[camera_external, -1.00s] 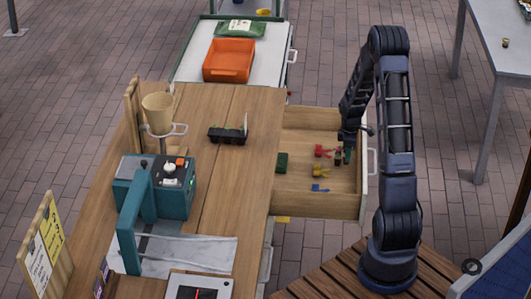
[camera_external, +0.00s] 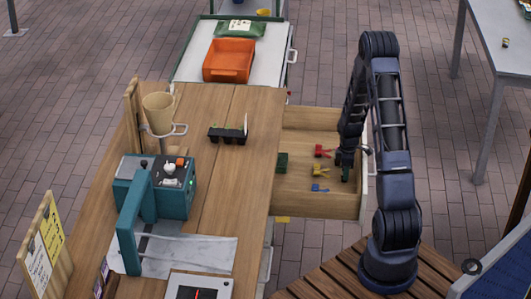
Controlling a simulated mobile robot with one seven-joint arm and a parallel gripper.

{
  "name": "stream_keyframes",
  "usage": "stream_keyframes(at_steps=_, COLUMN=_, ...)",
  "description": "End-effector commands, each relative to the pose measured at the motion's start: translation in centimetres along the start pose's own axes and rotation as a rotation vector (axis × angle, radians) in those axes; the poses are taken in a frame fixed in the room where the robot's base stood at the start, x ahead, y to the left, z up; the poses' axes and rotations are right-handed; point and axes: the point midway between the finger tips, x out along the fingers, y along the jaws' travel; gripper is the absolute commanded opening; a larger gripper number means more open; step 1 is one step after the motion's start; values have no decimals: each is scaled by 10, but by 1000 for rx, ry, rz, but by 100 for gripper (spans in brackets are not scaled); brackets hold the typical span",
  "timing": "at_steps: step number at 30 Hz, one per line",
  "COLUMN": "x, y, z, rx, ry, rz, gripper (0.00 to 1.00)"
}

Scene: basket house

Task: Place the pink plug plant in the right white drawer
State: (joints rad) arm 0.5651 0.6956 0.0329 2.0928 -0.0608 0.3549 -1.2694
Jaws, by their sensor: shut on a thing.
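The right white drawer (camera_external: 315,205) is pulled out from the right side of the wooden bench, with wooden walls and a white front. My gripper (camera_external: 344,174) is lowered inside it, close to the front panel and pointing down. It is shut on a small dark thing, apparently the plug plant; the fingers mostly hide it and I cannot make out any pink. I cannot tell if it touches the drawer floor. A black tray of plug plants (camera_external: 227,136) with a white label stands on the bench.
A teal machine (camera_external: 165,190) and an orange bin (camera_external: 229,60) stand well away.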

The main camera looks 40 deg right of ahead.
Motion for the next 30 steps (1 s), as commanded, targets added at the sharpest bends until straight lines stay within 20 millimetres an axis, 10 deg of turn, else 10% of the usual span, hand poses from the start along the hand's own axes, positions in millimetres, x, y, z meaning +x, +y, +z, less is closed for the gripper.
stream_keyframes(at_steps=5, x=3, y=0, z=0, rx=0, ry=0, rz=0, gripper=5)
stream_keyframes(at_steps=6, x=3, y=0, z=0, rx=0, ry=0, rz=0, gripper=30)
stream_keyframes(at_steps=9, x=2, y=0, z=0, rx=0, ry=0, rz=0, gripper=48)
stream_keyframes(at_steps=20, x=-1, y=0, z=0, rx=0, ry=0, rz=0, gripper=48)
stream_keyframes(at_steps=30, x=-48, y=1, z=0, rx=1, ry=1, rz=3, gripper=48)
